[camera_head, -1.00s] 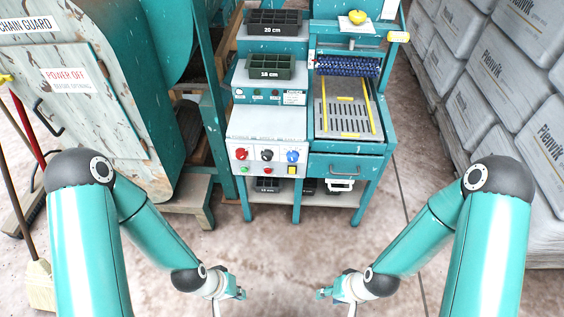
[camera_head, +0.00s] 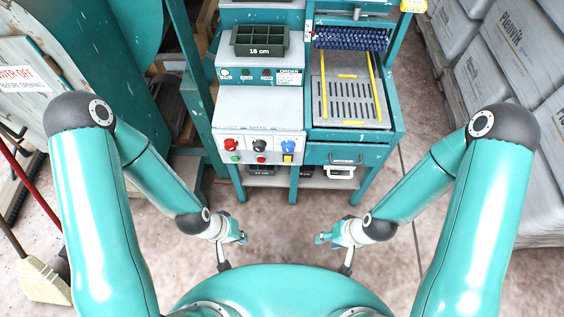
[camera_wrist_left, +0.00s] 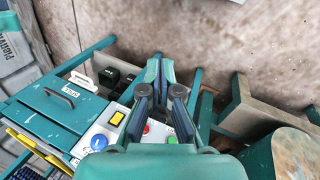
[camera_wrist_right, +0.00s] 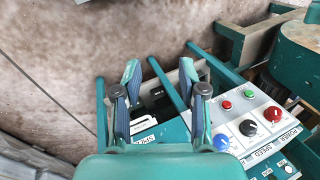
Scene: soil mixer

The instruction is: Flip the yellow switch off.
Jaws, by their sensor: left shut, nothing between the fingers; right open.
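The yellow switch (camera_head: 288,159) is a small yellow square on the light front panel (camera_head: 260,136) of the teal machine, just below a blue knob (camera_head: 288,146). It also shows in the left wrist view (camera_wrist_left: 117,118), left of the left fingers. In the right wrist view I cannot make it out; my right gripper may hide it. My left gripper (camera_head: 242,238) is shut and empty, low in front of the machine and apart from the panel. My right gripper (camera_head: 321,238) is open and empty at similar height, also apart from it. Whether the switch is on or off is unclear.
Red (camera_head: 231,145) and black (camera_head: 260,145) knobs sit left of the blue one, with green (camera_head: 235,159) and red buttons below. A teal drawer (camera_head: 346,155) is to the right. Stacked bags (camera_head: 505,100) stand at right, a broom (camera_head: 42,280) at left. Floor between grippers and machine is clear.

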